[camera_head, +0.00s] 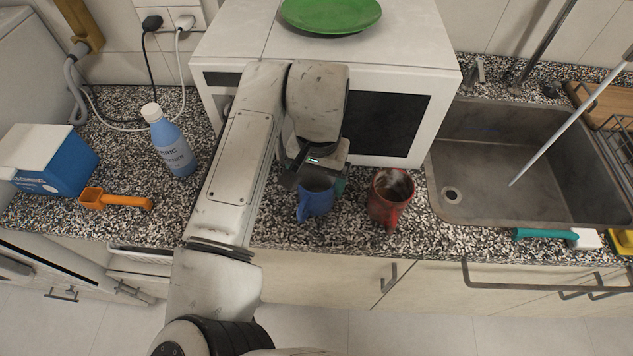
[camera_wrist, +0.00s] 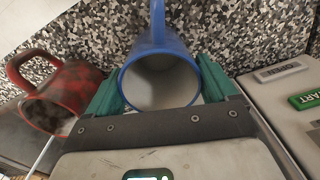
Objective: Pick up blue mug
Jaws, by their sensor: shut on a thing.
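The blue mug (camera_head: 315,198) is on or just above the speckled counter, in front of the white microwave. In the wrist view the blue mug (camera_wrist: 160,78) shows its open rim and pale inside, with its handle pointing away at the top. My gripper (camera_head: 318,182) is at the mug in the head view. In the wrist view the green fingers of my gripper (camera_wrist: 160,88) press on the mug from its left and right sides. I cannot tell whether the mug's base touches the counter.
A red mug (camera_head: 390,197) stands close to the right of the blue mug. The microwave (camera_head: 440,75) with a green plate (camera_head: 331,14) on top is behind. A sink (camera_head: 520,165) is on the right. A blue bottle (camera_head: 172,145) and an orange scoop (camera_head: 115,200) are on the left.

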